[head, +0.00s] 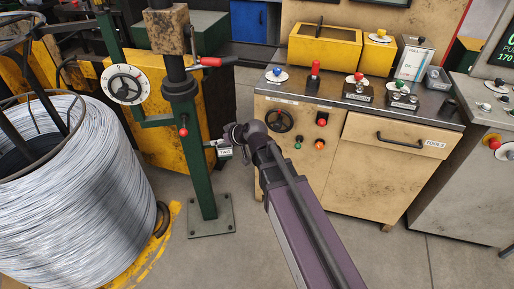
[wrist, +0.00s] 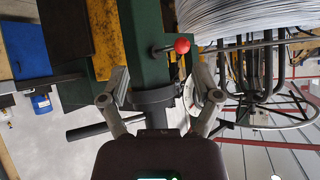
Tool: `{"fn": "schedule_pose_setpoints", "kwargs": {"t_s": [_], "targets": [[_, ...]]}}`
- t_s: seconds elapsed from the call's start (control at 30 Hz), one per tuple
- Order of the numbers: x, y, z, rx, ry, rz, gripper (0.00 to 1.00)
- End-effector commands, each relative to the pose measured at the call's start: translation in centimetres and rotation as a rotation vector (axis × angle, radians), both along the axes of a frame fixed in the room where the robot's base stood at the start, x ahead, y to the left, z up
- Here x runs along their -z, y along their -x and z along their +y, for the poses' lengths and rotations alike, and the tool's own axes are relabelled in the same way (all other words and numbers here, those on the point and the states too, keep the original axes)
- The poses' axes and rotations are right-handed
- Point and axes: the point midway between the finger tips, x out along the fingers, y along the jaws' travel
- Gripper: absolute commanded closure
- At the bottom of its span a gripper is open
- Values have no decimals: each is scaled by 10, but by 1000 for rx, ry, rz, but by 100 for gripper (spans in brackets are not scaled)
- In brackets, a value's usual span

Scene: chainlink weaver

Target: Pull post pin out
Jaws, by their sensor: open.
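The post pin (head: 183,132) has a red ball knob and sticks out of the green post (head: 206,178) in the head view. In the wrist view the red knob (wrist: 182,46) stands on a short dark stem at the right side of the green post (wrist: 147,35). My gripper (head: 235,132) is to the right of the post in the head view. In the wrist view my gripper (wrist: 160,78) is open, with its two fingers spread on either side of the post. The knob lies beyond the fingertips, and no contact with it shows.
A large wire coil (head: 85,190) stands left of the post. A tan cabinet (head: 355,185) with controls stands at right. Floor in front is clear.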

Motion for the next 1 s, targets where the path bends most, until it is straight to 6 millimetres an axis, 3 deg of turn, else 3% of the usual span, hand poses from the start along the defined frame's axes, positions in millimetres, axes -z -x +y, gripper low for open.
{"fn": "schedule_pose_setpoints", "kwargs": {"t_s": [0.7,1.0], "targets": [[8,42,-92,158,160,326,19],[10,54,-115,213,202,405,19]]}}
